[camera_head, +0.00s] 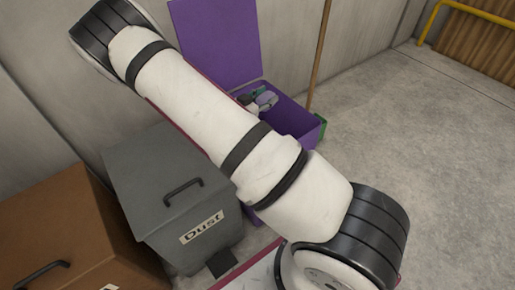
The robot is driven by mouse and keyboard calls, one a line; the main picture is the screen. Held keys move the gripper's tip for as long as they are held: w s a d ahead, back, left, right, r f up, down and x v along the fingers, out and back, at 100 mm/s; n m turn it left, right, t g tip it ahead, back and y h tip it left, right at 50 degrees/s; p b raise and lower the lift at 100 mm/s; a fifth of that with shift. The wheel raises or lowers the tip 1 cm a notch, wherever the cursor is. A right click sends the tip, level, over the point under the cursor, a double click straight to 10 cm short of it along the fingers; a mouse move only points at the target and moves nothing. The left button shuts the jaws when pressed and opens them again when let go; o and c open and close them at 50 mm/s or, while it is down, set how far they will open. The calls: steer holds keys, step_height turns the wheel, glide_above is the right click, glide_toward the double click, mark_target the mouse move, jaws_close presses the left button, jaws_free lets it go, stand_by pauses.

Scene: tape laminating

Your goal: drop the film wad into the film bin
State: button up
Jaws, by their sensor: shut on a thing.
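My gripper is not in view; only white arm links with black bands cross the picture from upper left to lower right. The film wad held by it cannot be seen. No bin in view shows a label reading film. A purple bin (303,126) stands behind my arm with its purple lid (217,40) raised against the wall. Several grey, lilac and teal crumpled pieces (264,99) lie inside it. My arm hides the bin's front and any label there.
A grey bin (150,175) with a shut lid and a "Dust" label stands left of the purple bin. A brown bin (50,225), also shut, is at lower left. A wooden pole (319,55) leans behind the purple bin. Open concrete floor (430,150) lies to the right.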

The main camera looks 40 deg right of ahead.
steer(key=shift+f, duration=0.15)
steer(key=o, duration=0.8)
steer(key=v, duration=1.2)
